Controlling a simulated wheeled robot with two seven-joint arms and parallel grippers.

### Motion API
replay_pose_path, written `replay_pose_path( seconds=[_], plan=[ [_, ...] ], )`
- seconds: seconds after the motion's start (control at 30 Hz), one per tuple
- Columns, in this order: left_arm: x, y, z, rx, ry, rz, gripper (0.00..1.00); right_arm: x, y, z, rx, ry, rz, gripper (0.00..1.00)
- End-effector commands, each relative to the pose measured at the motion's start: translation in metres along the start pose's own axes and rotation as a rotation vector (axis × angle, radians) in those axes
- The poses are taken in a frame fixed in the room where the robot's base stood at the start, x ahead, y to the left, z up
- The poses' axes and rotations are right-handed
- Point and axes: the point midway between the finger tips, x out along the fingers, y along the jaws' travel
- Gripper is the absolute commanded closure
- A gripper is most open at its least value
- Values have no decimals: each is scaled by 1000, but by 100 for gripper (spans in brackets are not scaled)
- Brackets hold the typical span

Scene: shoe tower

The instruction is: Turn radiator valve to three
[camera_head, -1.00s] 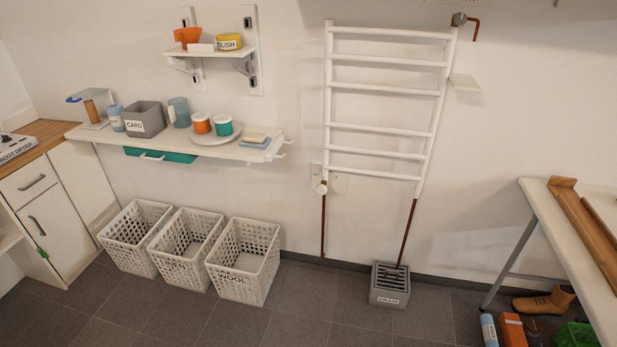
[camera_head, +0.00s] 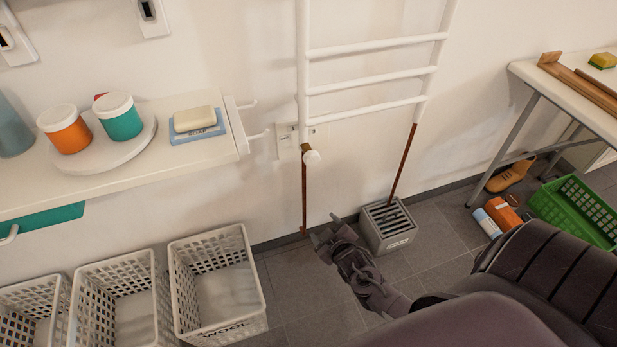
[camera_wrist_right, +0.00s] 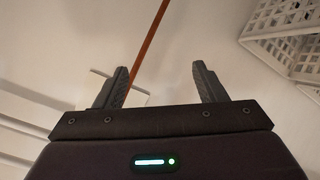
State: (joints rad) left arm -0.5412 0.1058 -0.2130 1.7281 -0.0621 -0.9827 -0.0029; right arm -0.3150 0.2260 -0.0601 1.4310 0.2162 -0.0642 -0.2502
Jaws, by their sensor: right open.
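The white radiator (camera_head: 370,78) hangs on the wall in the head view. Its valve, a small white knob (camera_head: 312,157) on a brass fitting, sits at the radiator's lower left end, on top of a copper pipe (camera_head: 304,200). I cannot read any numbers on the knob. My right gripper (camera_head: 325,228) is open and empty, low near the floor, below the knob and apart from it. In the right wrist view the open fingers (camera_wrist_right: 160,88) show, with a copper pipe (camera_wrist_right: 150,45) behind them. My left gripper is not in view.
A grey drain box (camera_head: 388,228) stands on the floor right of my right gripper. White baskets (camera_head: 215,285) stand at lower left. A shelf with cups and soap (camera_head: 194,119) juts out left of the valve. A table (camera_head: 540,70) is at right.

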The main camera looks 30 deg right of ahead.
Motion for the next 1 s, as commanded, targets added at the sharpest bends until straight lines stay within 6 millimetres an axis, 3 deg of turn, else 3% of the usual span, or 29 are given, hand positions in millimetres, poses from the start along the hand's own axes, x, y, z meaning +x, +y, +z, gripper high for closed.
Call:
replay_pose_path(
  seconds=[0.07, 0.2, 0.3, 0.5, 1.0],
  plan=[
    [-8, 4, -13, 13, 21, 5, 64, 13, 24, -30, -25, 118, 84, 36],
    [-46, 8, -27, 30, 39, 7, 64, 7, 64, -86, -59, 268, 197, 36],
    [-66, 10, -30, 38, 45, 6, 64, -2, 82, -110, -73, 333, 250, 36],
    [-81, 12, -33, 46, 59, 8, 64, -3, 96, -132, -81, 378, 286, 36],
    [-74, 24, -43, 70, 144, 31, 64, 56, 113, -157, -81, 376, 283, 36]
  ],
)
